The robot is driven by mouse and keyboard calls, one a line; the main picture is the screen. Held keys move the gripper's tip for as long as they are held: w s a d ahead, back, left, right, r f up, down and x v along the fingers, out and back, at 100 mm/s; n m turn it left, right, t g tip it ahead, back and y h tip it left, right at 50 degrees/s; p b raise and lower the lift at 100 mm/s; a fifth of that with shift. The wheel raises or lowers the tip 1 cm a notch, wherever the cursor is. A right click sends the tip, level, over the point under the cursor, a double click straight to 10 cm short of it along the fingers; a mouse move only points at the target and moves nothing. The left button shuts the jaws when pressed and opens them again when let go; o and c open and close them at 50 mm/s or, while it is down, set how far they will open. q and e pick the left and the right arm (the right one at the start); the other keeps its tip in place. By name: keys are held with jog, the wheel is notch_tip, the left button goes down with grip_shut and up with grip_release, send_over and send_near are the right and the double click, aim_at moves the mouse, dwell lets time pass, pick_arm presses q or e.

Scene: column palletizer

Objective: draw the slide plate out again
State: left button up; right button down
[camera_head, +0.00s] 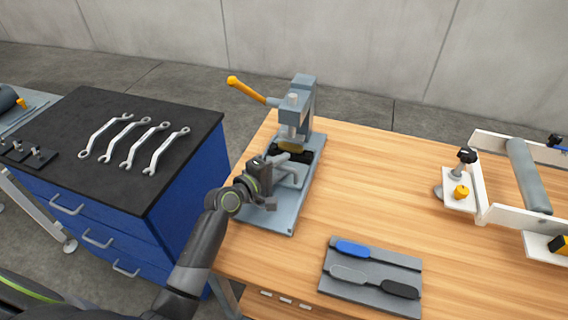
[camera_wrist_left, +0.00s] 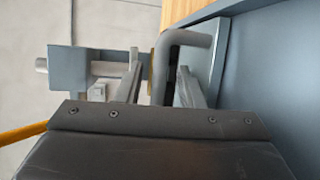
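A grey press (camera_head: 304,100) with an orange lever stands on the wooden bench. Its flat blue-grey base (camera_head: 280,222) extends toward me. A dark slide plate (camera_head: 304,157) sits under the ram, with a yellowish part (camera_head: 291,146) on it. A grey bent bar handle (camera_head: 296,170) is in front of the plate; it also shows in the left wrist view (camera_wrist_left: 165,62). My left gripper (camera_head: 278,180) is at this handle. In the left wrist view its fingers (camera_wrist_left: 158,85) are apart, one on each side of the bar, with a gap on the left side. My right gripper is not in view.
A white roller frame (camera_head: 500,214) stands at the right. A blue cabinet (camera_head: 135,230) with several wrenches on top is at the left. The bench middle is clear.

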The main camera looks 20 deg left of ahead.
pick_arm(q)
jog(key=shift+w+d+f, duration=0.15)
jog(key=shift+w+d, duration=0.15)
jog(key=shift+w, duration=0.3)
jog(key=shift+c, duration=0.2)
grip_shut()
